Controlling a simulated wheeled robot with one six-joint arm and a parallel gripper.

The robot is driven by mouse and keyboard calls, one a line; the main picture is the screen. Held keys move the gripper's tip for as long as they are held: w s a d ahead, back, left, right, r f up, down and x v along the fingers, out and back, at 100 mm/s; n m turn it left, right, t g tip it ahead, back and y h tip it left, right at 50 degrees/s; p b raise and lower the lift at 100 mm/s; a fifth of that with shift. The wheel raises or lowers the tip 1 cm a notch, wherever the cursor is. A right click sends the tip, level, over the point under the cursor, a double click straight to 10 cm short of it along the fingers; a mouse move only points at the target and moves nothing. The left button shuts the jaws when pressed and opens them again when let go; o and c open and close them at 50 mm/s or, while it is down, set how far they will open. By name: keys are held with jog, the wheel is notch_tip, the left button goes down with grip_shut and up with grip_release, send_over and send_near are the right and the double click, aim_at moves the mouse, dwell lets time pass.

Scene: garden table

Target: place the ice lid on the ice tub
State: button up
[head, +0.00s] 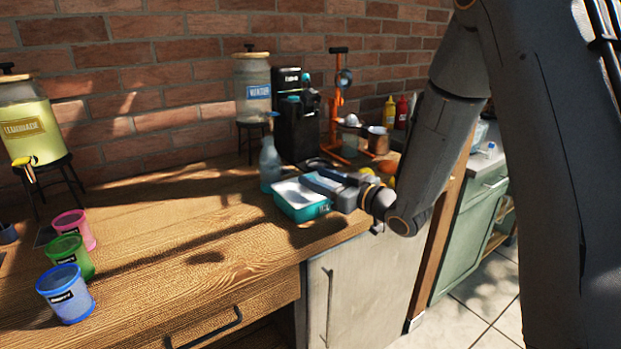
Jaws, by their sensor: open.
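The ice tub (306,212) is a small teal box with a label on its front, on the wooden table near its front right edge. A pale, whitish surface shows at its top; I cannot tell whether this is the ice lid or the inside of the tub. No separate lid can be made out. My gripper (318,184) reaches in from the right, low over the back right part of the tub. Its jaws are open. It hides that part of the tub, and I cannot tell whether it touches anything.
A blue-grey bottle (270,167) stands close behind the tub. A black machine (294,125), an orange press (336,110) and a water dispenser (253,88) stand behind. Blue (67,295), green (69,257) and pink (74,230) cups stand at left. The table's middle is clear.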

jog(key=b+v, duration=0.1)
jog(key=v, duration=0.8)
